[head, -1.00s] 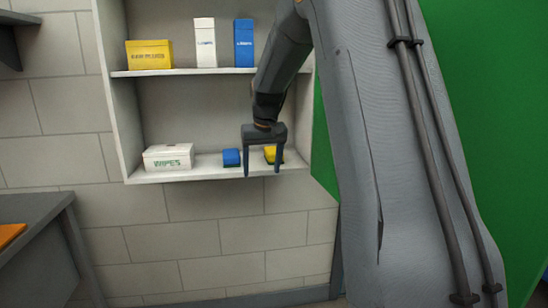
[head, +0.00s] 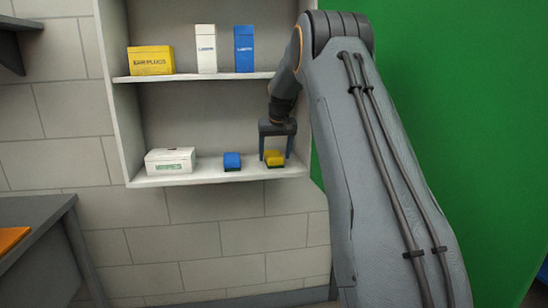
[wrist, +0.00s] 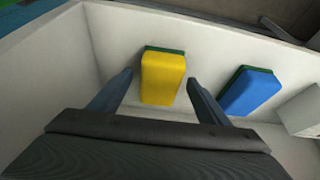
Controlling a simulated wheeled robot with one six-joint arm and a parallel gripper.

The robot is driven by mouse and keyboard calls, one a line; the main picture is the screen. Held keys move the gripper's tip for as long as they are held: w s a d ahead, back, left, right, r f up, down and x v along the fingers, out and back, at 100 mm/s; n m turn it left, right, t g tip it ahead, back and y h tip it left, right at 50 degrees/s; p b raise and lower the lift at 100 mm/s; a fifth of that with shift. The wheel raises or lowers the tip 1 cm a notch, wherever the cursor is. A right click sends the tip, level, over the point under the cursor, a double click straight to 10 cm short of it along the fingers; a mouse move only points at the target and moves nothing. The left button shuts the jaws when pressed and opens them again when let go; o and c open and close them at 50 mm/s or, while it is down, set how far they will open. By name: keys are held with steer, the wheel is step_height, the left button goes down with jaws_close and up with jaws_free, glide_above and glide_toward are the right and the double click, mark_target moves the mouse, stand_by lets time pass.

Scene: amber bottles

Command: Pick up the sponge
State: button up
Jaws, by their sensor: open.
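A yellow sponge (head: 274,158) with a green layer sits on the lower shelf near its right end. It also shows in the wrist view (wrist: 162,78), between and just beyond the fingertips. A blue sponge (head: 232,161) with a dark green layer lies to its left on the same shelf; in the wrist view it (wrist: 249,92) is right of the right finger. My gripper (head: 275,156) is open, with its fingers on either side of the yellow sponge in the head view. No contact with either sponge is visible.
A white wipes box (head: 170,161) stands at the left of the lower shelf (head: 205,175). The upper shelf (head: 190,77) holds a yellow ear plugs box (head: 151,60), a white box (head: 206,48) and a blue box (head: 244,48). The shelf's side wall is close by the gripper.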

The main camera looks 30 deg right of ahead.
steer(key=shift+x, duration=0.75)
steer(key=shift+c, duration=0.4)
steer(key=c, duration=1.1)
steer(key=shift+r, duration=0.1)
steer(key=shift+w+r+b, duration=0.1)
steer(key=shift+r+b, duration=0.25)
steer(key=shift+r, duration=0.25)
steer(key=s+a+b, duration=0.1)
steer(key=s, duration=0.5)
steer(key=s+a+b, duration=0.2)
steer(key=s, duration=0.3)
steer(key=s+a+b, duration=0.1)
steer(key=s, duration=0.5)
steer(key=shift+s+a, duration=0.2)
steer(key=shift+s, duration=0.1)
